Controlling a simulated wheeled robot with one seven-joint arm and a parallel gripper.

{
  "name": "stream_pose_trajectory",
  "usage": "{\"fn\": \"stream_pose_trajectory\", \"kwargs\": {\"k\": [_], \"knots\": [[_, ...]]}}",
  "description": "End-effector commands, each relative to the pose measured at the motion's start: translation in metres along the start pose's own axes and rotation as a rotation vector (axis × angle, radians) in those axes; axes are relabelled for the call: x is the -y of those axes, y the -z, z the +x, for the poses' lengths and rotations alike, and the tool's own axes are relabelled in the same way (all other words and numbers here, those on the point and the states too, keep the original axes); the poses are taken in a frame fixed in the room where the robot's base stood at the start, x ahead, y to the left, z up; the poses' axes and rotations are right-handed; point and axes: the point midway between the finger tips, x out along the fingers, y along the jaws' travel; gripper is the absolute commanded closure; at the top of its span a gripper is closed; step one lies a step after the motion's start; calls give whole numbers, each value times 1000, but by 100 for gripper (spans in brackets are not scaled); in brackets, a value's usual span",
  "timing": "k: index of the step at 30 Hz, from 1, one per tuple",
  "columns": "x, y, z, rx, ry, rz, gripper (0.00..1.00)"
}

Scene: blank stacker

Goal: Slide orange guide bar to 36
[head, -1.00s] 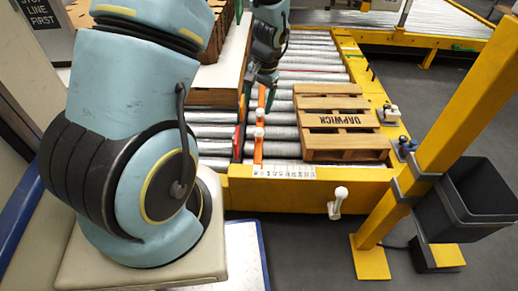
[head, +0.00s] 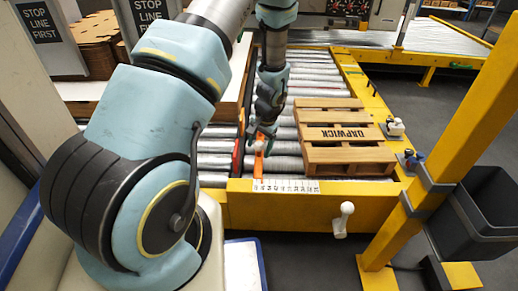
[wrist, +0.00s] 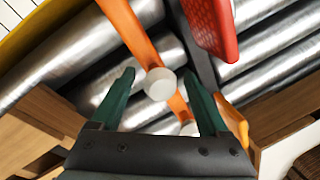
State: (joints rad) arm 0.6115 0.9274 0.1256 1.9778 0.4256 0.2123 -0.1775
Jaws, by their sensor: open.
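The orange guide bar (head: 258,169) lies along the left part of the roller conveyor, its near end by the left end of the white number scale (head: 287,186). The scale's numbers are too small to read. My gripper (head: 263,131) is over the bar and hides its far part. In the wrist view, the open green fingers (wrist: 162,98) stand either side of the orange bar (wrist: 128,27) and its white knob (wrist: 160,84). The fingers look apart from the knob. A second white knob (wrist: 190,129) shows further down between the fingers.
A red guide piece (wrist: 212,25) is close beside the orange bar. A wooden pallet (head: 345,136) stands on the rollers to the right. A yellow frame (head: 290,208) with a white handle (head: 344,220) borders the front. Bare rollers lie between bar and pallet.

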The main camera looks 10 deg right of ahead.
Motion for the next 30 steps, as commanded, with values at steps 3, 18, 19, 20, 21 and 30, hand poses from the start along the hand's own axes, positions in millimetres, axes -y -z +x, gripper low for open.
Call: {"fn": "stream_pose_trajectory", "kwargs": {"k": [3, 18, 19, 20, 21, 30], "knots": [[0, 0, 4, 1, 0, 0, 22], [0, 0, 3, 1, 0, -1, 53], [0, 0, 3, 1, 0, -1, 57], [0, 0, 3, 1, 0, -1, 60], [0, 0, 3, 1, 0, -1, 65], [0, 0, 3, 1, 0, -1, 98]]}}
